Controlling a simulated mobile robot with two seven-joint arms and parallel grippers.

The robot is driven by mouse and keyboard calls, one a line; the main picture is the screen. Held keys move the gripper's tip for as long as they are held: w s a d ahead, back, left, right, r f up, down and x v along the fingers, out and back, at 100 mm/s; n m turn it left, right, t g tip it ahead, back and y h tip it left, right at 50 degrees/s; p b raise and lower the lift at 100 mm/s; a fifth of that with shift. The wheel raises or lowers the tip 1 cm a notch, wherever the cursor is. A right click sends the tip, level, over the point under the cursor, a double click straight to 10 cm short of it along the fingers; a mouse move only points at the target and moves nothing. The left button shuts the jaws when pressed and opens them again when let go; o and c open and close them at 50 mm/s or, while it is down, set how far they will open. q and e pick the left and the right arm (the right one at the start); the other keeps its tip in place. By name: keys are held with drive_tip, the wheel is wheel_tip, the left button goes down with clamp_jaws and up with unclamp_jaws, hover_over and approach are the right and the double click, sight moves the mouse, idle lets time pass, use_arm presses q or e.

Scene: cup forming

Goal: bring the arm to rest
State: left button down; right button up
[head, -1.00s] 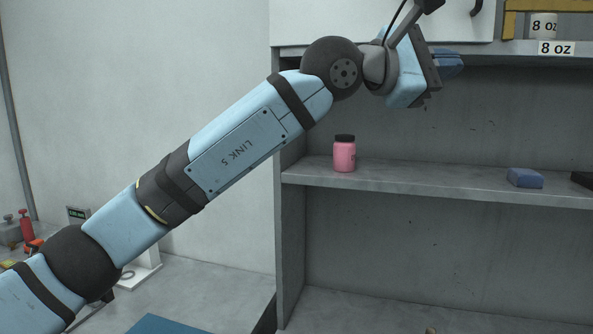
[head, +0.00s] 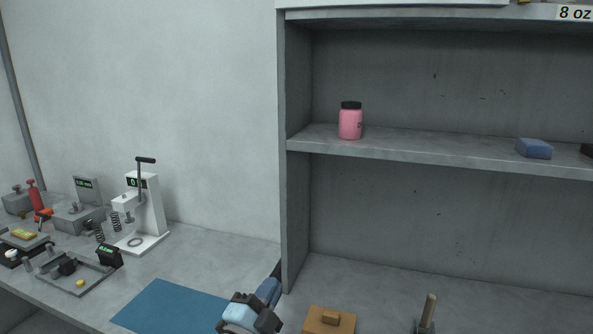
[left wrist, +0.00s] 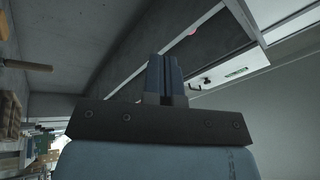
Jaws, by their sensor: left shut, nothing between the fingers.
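My left gripper (head: 270,287) shows low in the head view, its blue fingers pointing up and away near the foot of the shelf's left side panel. Its fingers are shut and empty; they also show pressed together in the left wrist view (left wrist: 165,65). Most of my left arm is below the picture. My right gripper is not in view.
A blue mat (head: 170,307) lies left of the gripper. A brown wooden block (head: 330,321) and an upright wooden handle (head: 428,312) stand to its right. The shelf (head: 430,158) holds a pink jar (head: 350,122) and a blue block (head: 534,149). A white press (head: 148,205) and several instruments stand left.

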use_arm(q)
drive_tip(key=s+a+f+n+g+y, duration=0.25)
drive_tip(key=s+a+f+n, duration=0.2)
drive_tip(key=f, duration=0.35)
drive_tip(key=s+a+f+n+g+y, duration=0.1)
drive_tip(key=s+a+f+n+y, duration=0.3)
drive_tip(key=f, duration=0.5)
drive_tip(key=s+a+f+n+g, duration=0.3)
drive_tip(key=s+f, duration=0.3)
drive_tip(key=s, duration=0.3)
drive_tip(key=s+a+f+n+g, duration=0.2)
drive_tip(key=s+f+n+g, duration=0.15)
drive_tip(key=s+f, duration=0.5)
wheel_tip(320, 180, up, 16)
drive_tip(key=s+a+t+p, duration=0.1)
drive_tip(key=p, duration=1.6)
drive_tip(key=shift+r+p, duration=0.25)
drive_tip(key=shift+p, duration=0.1)
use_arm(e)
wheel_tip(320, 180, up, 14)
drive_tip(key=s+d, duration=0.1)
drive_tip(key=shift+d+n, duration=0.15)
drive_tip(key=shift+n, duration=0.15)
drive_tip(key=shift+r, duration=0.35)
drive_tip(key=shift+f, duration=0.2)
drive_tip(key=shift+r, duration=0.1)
